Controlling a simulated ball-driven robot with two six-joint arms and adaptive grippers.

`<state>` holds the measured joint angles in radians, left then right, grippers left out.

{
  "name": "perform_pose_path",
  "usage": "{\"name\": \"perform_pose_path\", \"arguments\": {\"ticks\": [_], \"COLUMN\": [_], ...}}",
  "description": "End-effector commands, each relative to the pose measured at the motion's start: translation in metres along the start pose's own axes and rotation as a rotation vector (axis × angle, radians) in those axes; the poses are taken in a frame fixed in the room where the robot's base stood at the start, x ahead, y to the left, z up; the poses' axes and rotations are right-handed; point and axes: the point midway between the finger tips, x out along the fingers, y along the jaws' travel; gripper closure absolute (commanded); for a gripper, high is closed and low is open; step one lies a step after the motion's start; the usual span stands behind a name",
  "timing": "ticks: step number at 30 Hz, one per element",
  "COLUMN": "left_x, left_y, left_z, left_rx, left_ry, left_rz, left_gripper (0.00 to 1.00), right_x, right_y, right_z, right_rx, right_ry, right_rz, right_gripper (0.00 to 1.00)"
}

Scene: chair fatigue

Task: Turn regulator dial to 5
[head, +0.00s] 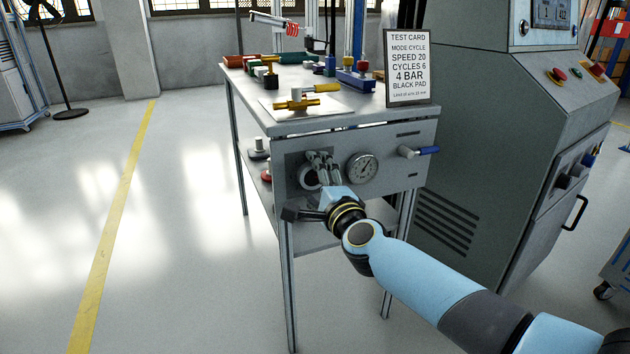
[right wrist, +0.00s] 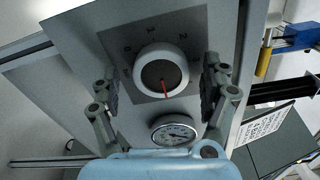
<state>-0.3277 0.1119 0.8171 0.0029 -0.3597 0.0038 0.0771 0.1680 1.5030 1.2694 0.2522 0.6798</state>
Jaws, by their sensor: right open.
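The regulator dial (right wrist: 161,72) is a round knob with a white rim and dark face on a dark square plate. Its red pointer line points down in the right wrist view; some scale marks show around it, but the number at the pointer is not legible. In the head view the dial (head: 308,178) is partly hidden behind my right gripper (head: 322,168) on the bench's front panel. In the right wrist view my right gripper (right wrist: 160,80) is open, its fingers on either side of the dial with gaps. My left gripper is not in view.
A pressure gauge (head: 362,168) sits right of the dial, and a blue-handled valve (head: 426,150) further right. A test card (head: 408,66) reading "4 BAR" stands on the bench (head: 345,112). A grey cabinet (head: 490,120) stands close at right.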

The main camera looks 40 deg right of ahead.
Motion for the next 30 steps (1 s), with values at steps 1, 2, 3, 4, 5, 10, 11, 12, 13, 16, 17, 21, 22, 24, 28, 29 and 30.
{"name": "perform_pose_path", "arguments": {"ticks": [1, 2, 3, 4, 5, 10, 11, 12, 13, 16, 17, 21, 22, 24, 28, 29, 30], "left_x": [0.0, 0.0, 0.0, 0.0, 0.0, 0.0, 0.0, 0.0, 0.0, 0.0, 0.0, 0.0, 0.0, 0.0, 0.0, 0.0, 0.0], "left_y": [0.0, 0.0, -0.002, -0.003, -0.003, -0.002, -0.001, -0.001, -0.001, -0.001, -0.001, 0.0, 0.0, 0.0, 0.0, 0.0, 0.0], "left_z": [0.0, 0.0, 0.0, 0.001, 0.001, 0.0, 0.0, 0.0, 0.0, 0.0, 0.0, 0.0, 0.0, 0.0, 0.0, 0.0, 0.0], "left_rx": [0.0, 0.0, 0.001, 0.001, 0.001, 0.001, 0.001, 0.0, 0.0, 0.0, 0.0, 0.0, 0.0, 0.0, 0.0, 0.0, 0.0], "left_ry": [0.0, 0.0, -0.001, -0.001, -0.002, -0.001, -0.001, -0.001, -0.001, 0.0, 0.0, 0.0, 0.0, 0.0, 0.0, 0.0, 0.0], "left_rz": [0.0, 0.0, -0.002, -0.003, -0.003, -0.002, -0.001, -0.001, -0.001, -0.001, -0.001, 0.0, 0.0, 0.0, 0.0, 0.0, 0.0], "left_gripper": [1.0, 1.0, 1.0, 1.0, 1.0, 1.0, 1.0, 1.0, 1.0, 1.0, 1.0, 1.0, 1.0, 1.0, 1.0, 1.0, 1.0], "right_x": [0.0, 0.0, 0.0, 0.0, -0.001, -0.022, -0.029, -0.038, -0.045, -0.068, -0.075, -0.101, -0.105, -0.113, -0.12, -0.12, -0.12], "right_y": [0.0, 0.0, -0.001, 0.0, 0.0, 0.001, 0.001, 0.001, 0.001, 0.001, 0.001, 0.001, 0.001, 0.001, 0.0, 0.0, 0.0], "right_z": [0.0, 0.0, 0.0, 0.0, 0.0, 0.0, 0.0, 0.0, 0.0, 0.0, 0.0, 0.0, 0.0, 0.0, 0.0, 0.0, 0.0], "right_rx": [0.0, 0.0, 0.0, 0.0, 0.0, 0.0, 0.0, -0.001, -0.001, 0.0, 0.001, 0.0, 0.0, -0.001, 0.0, -0.001, -0.001], "right_ry": [0.0, 0.0, 0.0, 0.0, 0.0, 0.0, 0.0, 0.0, 0.0, 0.0, 0.0, 0.001, 0.001, 0.0, 0.0, 0.0, 0.0], "right_rz": [-0.001, -0.001, -0.001, -0.001, -0.001, 0.001, 0.001, 0.002, 0.002, 0.003, 0.002, 0.001, 0.002, 0.001, 0.0, 0.0, 0.0], "right_gripper": [0.2, 0.2, 0.2, 0.2, 0.2, 0.2, 0.2, 0.2, 0.2, 0.2, 0.2, 0.2, 0.2, 0.2, 0.2, 0.2, 0.2]}}
